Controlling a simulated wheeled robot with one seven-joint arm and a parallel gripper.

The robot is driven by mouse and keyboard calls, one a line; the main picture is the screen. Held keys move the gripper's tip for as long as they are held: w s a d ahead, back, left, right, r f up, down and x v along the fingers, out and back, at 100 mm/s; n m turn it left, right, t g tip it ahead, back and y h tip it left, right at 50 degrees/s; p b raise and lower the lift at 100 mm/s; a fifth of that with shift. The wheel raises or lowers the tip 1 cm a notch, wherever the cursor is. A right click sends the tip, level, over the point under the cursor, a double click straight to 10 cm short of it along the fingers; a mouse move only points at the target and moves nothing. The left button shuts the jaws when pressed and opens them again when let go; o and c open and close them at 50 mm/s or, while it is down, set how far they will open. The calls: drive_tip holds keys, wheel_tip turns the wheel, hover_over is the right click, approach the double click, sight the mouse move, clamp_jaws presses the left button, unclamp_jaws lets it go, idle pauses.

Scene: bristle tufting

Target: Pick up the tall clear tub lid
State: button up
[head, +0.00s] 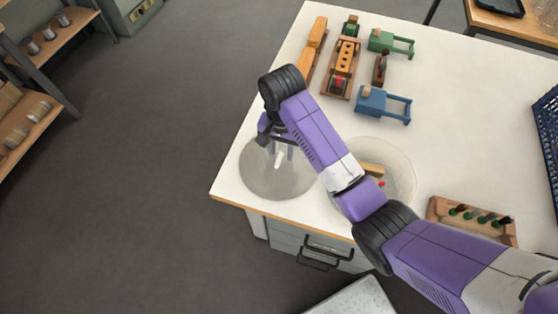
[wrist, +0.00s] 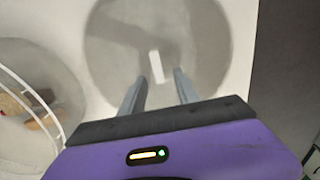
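The clear lid (head: 258,181) is a round, see-through grey disc lying flat near the table's left corner, with a small white upright handle (head: 279,162) at its middle. In the wrist view the lid (wrist: 108,45) fills the top centre, and its handle (wrist: 156,66) shows just past the fingertips. My gripper (head: 283,152) points down over the lid.
A clear round tub (head: 405,158) with wooden pieces stands right of the lid, partly behind my arm. It also shows in the wrist view (wrist: 62,110). Wooden toy vehicles (head: 343,62) stand at the back. A wooden rack (head: 474,222) is at right. The table edge is close to the lid.

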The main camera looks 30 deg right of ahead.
drive_tip(key=shift+f, duration=0.2)
clamp_jaws()
drive_tip(key=shift+r, duration=0.1)
